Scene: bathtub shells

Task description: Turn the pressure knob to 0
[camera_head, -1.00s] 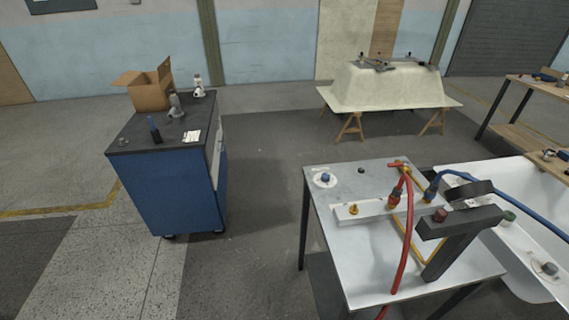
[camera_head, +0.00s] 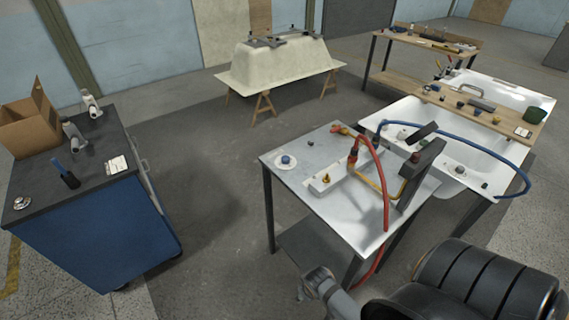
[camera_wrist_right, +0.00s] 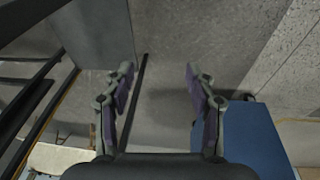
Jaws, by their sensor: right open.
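A dark angled stand (camera_head: 421,178) with a small reddish part rises at the table's right. Which of these is the pressure knob, I cannot tell for certain. My right gripper (camera_wrist_right: 158,78) is open and empty in the right wrist view, above the floor and apart from any knob. My left gripper is not in view.
Red hose (camera_head: 385,190) and blue hose (camera_head: 500,150) loop over the table. A white bathtub (camera_head: 410,112) stands behind it. A blue cabinet (camera_head: 95,235) with a cardboard box (camera_head: 28,125) stands at left. Clear floor lies between cabinet and table.

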